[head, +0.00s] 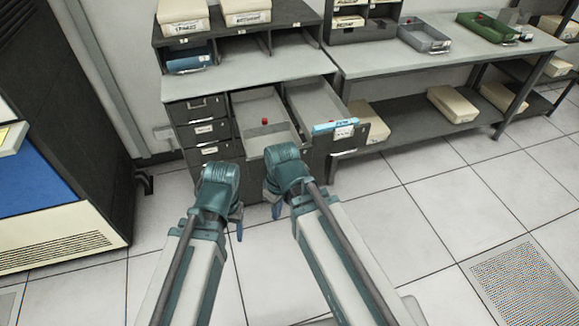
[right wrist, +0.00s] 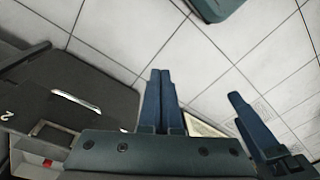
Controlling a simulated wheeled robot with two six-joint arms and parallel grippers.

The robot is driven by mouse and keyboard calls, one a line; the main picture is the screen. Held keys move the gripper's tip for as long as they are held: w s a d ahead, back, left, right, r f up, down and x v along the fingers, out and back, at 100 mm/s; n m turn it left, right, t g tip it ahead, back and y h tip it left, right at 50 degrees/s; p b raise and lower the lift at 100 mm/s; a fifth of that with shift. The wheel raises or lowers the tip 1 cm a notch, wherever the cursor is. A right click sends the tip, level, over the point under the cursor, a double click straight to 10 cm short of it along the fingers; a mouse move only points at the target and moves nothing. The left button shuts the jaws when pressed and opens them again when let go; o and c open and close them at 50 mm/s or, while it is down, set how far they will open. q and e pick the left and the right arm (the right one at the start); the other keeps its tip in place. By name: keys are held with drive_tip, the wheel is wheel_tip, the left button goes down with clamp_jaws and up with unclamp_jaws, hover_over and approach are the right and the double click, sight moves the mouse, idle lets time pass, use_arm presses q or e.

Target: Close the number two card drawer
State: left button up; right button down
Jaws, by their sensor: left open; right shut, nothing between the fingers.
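The number two card drawer (head: 262,138) is pulled out of the grey cabinet, with a small red object inside. The right wrist view shows its dark front (right wrist: 60,108) with a "2" and a silver handle (right wrist: 77,103). In the head view my right arm hides part of that front. My right gripper (head: 275,208) is shut and empty, pointing down in front of the drawer; its fingers (right wrist: 160,100) are apart from the front. My left gripper (head: 237,222) is open and empty, lower left of the drawer front.
Another open drawer (head: 314,103), holding a blue-edged item at its front, stands to the right. Closed drawers (head: 205,130) are on the left. A side table (head: 450,55) carries a grey tray (head: 424,38) and a green tray (head: 486,28). The tiled floor (head: 400,230) in front is clear.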

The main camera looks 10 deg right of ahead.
drive_tip(key=w+d+r+n+t+y, duration=0.3)
drive_tip(key=w+d+n+t+y, duration=0.15)
drive_tip(key=w+d+n, duration=0.75)
drive_tip(key=w+a+f+m+b, duration=0.2)
drive_tip(key=w+a+f+b, duration=0.1)
drive_tip(key=w+f+b, duration=0.4)
drive_tip(key=shift+w+a+f+t+b, duration=0.25)
drive_tip(key=shift+f+t+b, duration=0.1)
drive_tip(key=shift+b, duration=0.6)
drive_tip(key=shift+h, duration=0.25)
